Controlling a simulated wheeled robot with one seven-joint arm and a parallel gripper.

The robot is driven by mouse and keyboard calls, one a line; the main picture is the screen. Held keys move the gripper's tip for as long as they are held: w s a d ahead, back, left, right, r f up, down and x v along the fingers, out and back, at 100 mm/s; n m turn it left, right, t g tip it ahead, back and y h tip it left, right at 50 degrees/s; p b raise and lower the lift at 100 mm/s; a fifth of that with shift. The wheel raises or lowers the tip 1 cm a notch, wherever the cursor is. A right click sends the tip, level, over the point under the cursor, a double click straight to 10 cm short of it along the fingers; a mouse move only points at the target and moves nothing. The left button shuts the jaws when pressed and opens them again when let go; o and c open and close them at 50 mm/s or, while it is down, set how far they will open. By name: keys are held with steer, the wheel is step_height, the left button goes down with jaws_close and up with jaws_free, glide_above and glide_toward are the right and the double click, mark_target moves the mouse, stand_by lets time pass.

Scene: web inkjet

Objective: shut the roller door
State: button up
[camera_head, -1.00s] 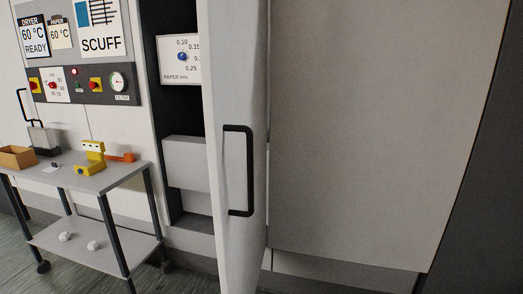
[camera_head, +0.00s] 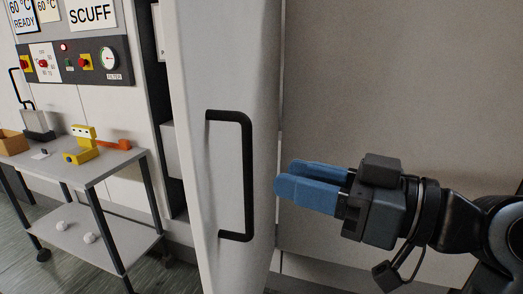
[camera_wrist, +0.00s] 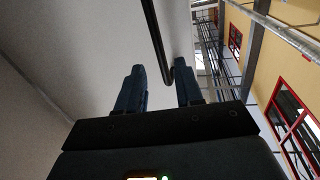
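The roller door (camera_head: 205,90) is a pale panel swung out from the machine, with a dark opening visible at its left edge. It carries a black D-shaped handle (camera_head: 248,175). My gripper (camera_head: 280,178), with blue fingers, is at the right of the handle and points left towards it, with a small gap in the picture. In the wrist view my gripper (camera_wrist: 160,75) is open with nothing gripped. The handle (camera_wrist: 156,35) runs down ahead there and its lower bend shows in line with the space between the fingers.
A trolley (camera_head: 105,165) stands at the left with a yellow device (camera_head: 82,147), an orange item (camera_head: 120,145) and an open box (camera_head: 12,143). Behind it is a control panel (camera_head: 75,62). A wide pale panel (camera_head: 400,80) is behind my arm.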

steer(key=w+a+r+n+p, duration=0.1)
steer(key=w+a, duration=0.3)
steer(key=a, duration=0.3)
steer(key=shift+r+g, duration=0.25)
steer(key=shift+g, duration=0.15)
steer(key=shift+c, duration=0.4)
jaws_close()
